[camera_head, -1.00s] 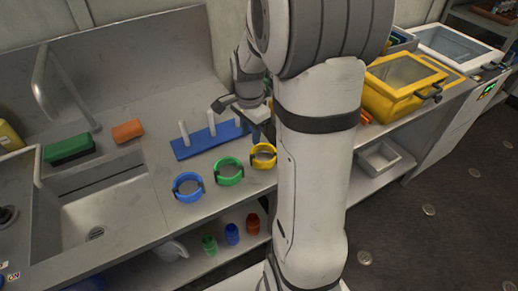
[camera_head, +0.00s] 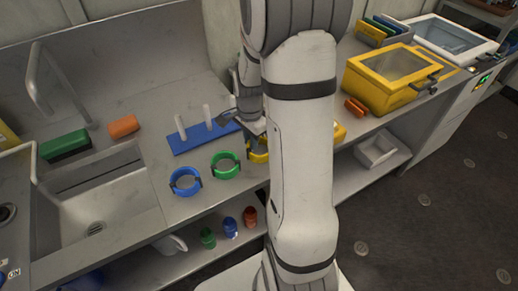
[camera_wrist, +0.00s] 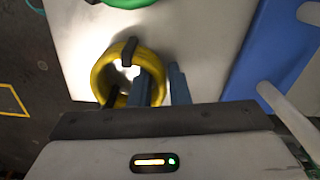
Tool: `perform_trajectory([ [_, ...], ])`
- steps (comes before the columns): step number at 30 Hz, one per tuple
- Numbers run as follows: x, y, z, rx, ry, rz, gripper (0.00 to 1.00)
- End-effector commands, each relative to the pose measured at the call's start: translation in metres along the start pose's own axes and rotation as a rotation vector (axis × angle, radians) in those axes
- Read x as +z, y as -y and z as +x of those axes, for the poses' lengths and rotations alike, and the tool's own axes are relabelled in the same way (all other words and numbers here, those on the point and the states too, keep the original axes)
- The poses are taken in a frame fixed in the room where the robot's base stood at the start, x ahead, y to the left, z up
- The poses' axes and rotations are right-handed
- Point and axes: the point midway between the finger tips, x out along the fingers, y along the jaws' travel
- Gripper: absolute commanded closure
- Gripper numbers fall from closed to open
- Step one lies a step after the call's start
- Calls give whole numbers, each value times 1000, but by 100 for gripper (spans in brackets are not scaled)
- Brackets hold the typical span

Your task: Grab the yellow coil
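The yellow coil (camera_head: 256,157) lies flat on the steel counter, to the right of the green coil (camera_head: 225,166), partly hidden by my arm in the head view. In the wrist view the yellow coil (camera_wrist: 97,77) is a ring with dark clips. My gripper (camera_head: 258,128) is just above and behind it. In the wrist view my gripper (camera_wrist: 164,85) shows two fingers with a gap between them. The left finger overlaps the ring's right side; I cannot tell whether it touches.
A blue coil (camera_head: 185,182) lies left of the green one. Behind the coils stands a blue base (camera_head: 190,142) with upright white pegs, close to my gripper. A yellow box (camera_head: 380,92) stands to the right. A sink (camera_head: 100,210) is at left.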

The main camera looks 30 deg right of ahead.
Motion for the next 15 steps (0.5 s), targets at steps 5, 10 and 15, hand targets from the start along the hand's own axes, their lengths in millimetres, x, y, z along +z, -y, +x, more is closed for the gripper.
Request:
perform_trajectory([
  [5, 0, 0, 0, 0, 0, 0, 99],
  [10, 0, 0, 0, 0, 0, 1, 100],
  [15, 0, 0, 0, 0, 0, 1, 100],
])
